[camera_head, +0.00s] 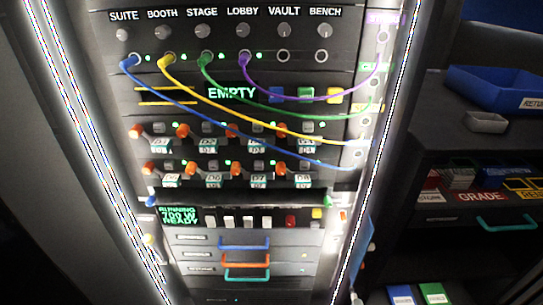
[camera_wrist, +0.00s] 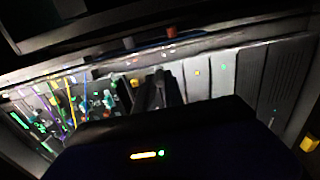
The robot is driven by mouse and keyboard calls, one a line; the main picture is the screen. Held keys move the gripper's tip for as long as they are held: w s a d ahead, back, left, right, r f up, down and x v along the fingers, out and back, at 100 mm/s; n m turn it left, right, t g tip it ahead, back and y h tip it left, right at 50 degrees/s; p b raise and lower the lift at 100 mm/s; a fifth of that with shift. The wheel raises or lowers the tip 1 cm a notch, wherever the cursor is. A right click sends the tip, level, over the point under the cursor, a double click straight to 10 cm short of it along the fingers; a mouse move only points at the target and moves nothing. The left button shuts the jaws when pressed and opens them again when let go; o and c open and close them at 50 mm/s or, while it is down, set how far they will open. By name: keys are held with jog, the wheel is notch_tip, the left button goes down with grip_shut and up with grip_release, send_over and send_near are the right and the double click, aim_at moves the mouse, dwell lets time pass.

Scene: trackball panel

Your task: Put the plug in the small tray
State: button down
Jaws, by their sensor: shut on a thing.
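The small tray (camera_head: 487,122) is a little grey open tray on the dark shelf at the right in the head view. It looks empty. My gripper (camera_wrist: 158,88) shows in the wrist view as dark fingers beyond a black housing with an amber and green light. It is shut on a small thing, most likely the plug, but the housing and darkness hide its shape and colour. The head view does not show my gripper, so its distance from the tray cannot be told.
A rack panel (camera_head: 224,75) with blue, yellow, green and purple cables fills the middle. A blue bin (camera_head: 497,90) stands behind the small tray. Labelled boxes (camera_head: 482,196) sit lower right. Bright light strips edge the rack.

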notch_tip(320, 180, up, 7)
jog(key=s+p, duration=0.1)
jog(key=p, duration=1)
jog(key=shift+s, duration=0.3)
